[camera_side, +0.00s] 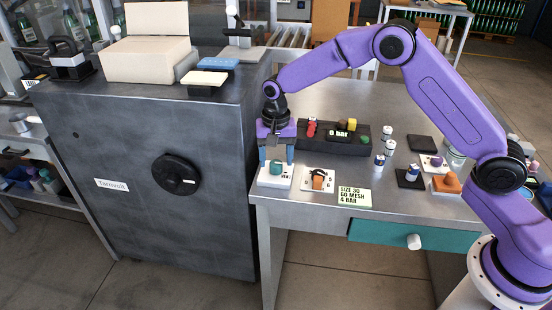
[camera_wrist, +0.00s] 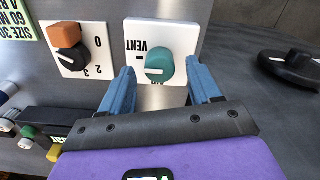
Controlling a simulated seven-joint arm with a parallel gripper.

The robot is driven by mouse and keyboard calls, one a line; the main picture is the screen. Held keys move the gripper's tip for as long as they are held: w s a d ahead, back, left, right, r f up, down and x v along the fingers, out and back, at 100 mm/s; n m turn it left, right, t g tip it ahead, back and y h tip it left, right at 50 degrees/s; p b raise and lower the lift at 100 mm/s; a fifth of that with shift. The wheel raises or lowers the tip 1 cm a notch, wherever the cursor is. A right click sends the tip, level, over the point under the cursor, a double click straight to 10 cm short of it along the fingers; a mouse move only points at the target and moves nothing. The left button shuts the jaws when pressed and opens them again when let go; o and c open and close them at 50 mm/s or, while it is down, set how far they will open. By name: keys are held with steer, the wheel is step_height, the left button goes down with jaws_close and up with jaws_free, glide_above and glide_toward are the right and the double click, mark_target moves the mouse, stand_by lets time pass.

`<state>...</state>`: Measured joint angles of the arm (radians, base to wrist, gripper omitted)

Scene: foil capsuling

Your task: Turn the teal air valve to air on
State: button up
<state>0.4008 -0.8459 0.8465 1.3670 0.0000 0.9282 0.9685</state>
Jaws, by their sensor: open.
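The teal air valve (camera_wrist: 160,66) is a round knob on a white plate (camera_wrist: 185,35); both also show in the side view, the knob (camera_side: 276,168) on the bench's left end. A white line on the knob points left in the wrist view. The plate reads VENT above left; lettering below the knob is partly hidden. My gripper (camera_side: 276,157) is above the plate, pointing down. In the wrist view its blue fingers (camera_wrist: 161,78) are open, one on each side of the knob, with gaps that look clear; I cannot tell how far down they reach.
Beside it is a numbered plate with an orange-and-black selector (camera_side: 318,179), then a green note (camera_side: 354,197). A dark block with coloured knobs (camera_side: 340,142) stands behind. A dark cabinet (camera_side: 150,130) with a black handwheel (camera_side: 176,175) stands left. Small jars and pads lie right.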

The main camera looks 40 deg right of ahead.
steer(key=shift+f, duration=0.4)
steer(key=c, duration=1.1)
steer(key=shift+o, duration=0.2)
